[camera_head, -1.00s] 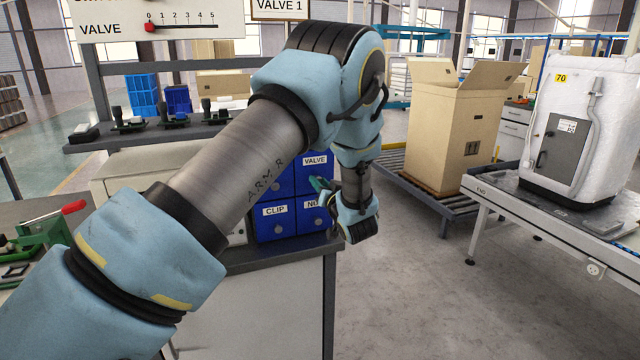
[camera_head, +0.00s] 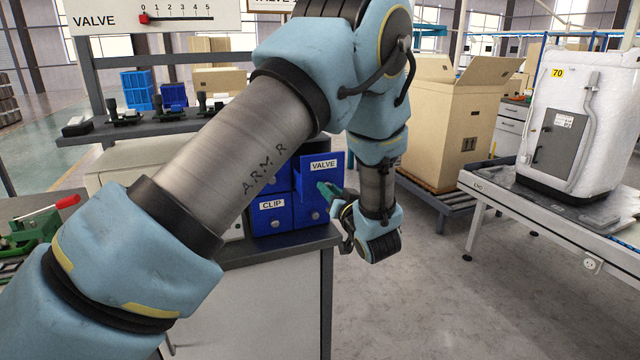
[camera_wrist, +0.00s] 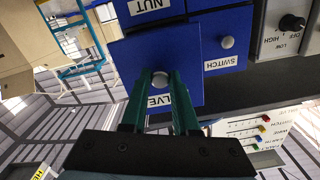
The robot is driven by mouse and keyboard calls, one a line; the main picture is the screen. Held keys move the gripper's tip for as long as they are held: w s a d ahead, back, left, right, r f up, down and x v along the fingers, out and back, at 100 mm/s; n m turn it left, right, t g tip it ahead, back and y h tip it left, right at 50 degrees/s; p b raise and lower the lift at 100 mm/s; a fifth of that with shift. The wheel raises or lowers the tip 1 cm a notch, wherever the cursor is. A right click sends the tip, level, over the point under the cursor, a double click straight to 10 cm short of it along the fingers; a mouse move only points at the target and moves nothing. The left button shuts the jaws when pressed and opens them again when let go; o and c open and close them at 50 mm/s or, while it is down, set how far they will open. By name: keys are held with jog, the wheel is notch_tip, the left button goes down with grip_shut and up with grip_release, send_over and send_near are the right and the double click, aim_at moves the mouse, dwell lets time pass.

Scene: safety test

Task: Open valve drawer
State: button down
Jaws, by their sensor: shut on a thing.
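The blue VALVE drawer (camera_head: 310,178) is at the upper right of a small blue drawer cabinet on the bench. Its front stands out from the neighbouring fronts, so it is partly open. In the wrist view, upside down, its blue front (camera_wrist: 128,60) fills the middle, with the label partly hidden by a finger. My gripper (camera_head: 323,188) is at the front of this drawer. In the wrist view its green fingers (camera_wrist: 160,82) are shut on the drawer's round grey knob (camera_wrist: 160,77). The drawer's inside is hidden.
The CLIP drawer (camera_head: 272,217) is below left, flush. In the wrist view the NUT drawer (camera_wrist: 150,18) and SWITCH drawer (camera_wrist: 222,45) are beside it. A cardboard box (camera_head: 450,135) stands behind my arm. A white unit (camera_head: 575,110) sits on the right conveyor. Floor between is clear.

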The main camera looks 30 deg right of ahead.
jog(key=s, duration=0.4)
jog(key=shift+s+a, duration=0.25)
jog(key=shift+s, duration=0.1)
jog(key=c, duration=0.7)
grip_release()
jog(key=shift+o, duration=0.2)
jog(key=s+a+b, duration=0.1)
jog(key=s+b, duration=0.2)
jog(key=s, duration=0.7)
jog(key=shift+s+a+b, duration=0.2)
jog(key=shift+s+b, duration=0.15)
jog(key=shift+b, duration=0.05)
